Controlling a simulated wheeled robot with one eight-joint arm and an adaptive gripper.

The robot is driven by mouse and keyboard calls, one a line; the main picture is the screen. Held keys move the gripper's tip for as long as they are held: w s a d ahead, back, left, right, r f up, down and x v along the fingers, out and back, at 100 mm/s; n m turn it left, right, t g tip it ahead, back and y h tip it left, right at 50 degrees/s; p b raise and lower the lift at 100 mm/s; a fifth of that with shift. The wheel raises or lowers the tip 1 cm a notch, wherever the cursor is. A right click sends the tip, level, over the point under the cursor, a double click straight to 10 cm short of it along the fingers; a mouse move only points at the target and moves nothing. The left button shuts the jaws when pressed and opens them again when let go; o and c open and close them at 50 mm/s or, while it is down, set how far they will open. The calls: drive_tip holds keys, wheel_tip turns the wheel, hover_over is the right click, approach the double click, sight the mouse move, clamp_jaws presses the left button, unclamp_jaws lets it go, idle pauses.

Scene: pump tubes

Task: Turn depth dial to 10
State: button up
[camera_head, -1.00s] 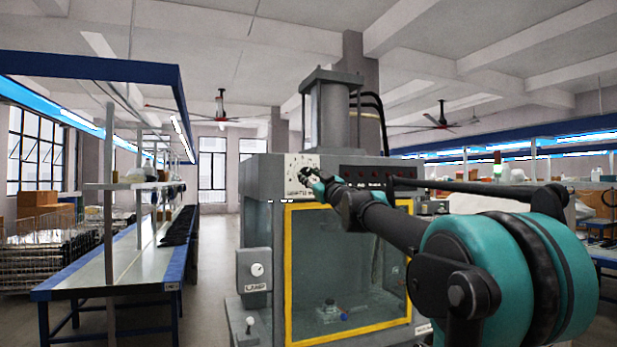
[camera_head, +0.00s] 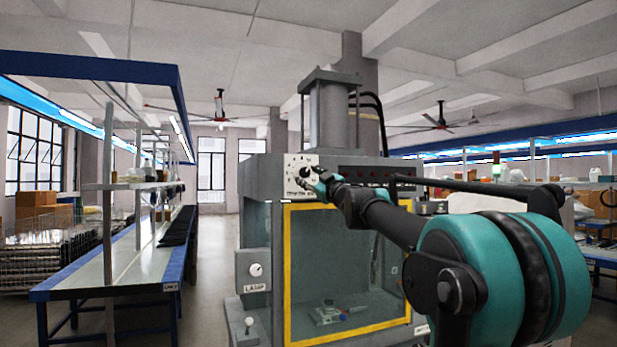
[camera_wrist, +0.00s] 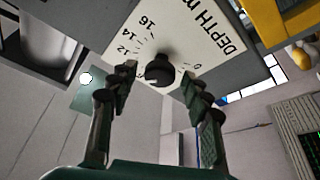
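The depth dial is a black knob (camera_wrist: 160,72) on a white plate (camera_wrist: 186,30) lettered "DEPTH M", with the numbers 12, 14, 16 and 0 readable in the wrist view. My gripper (camera_wrist: 161,84) is open, with one finger on each side of the knob and gaps between fingers and knob. The dial's exact setting cannot be read. In the head view the white dial plate (camera_head: 297,165) is at the top left of the machine's front. My gripper (camera_head: 318,181) is just right of it, its fingers hard to make out.
The grey machine (camera_head: 262,220) has a yellow-framed window (camera_head: 289,270) under the dial. A lamp switch box (camera_head: 253,270) is on its left side. My arm crosses in front of the machine's right. A workbench (camera_head: 110,265) stands to the left across a clear aisle.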

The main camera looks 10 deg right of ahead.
drive_tip(key=shift+s, duration=0.1)
drive_tip(key=v, duration=1.1)
drive_tip(key=shift+s+d+f, duration=0.2)
drive_tip(key=shift+s+f, duration=0.05)
drive_tip(key=shift+s, duration=0.05)
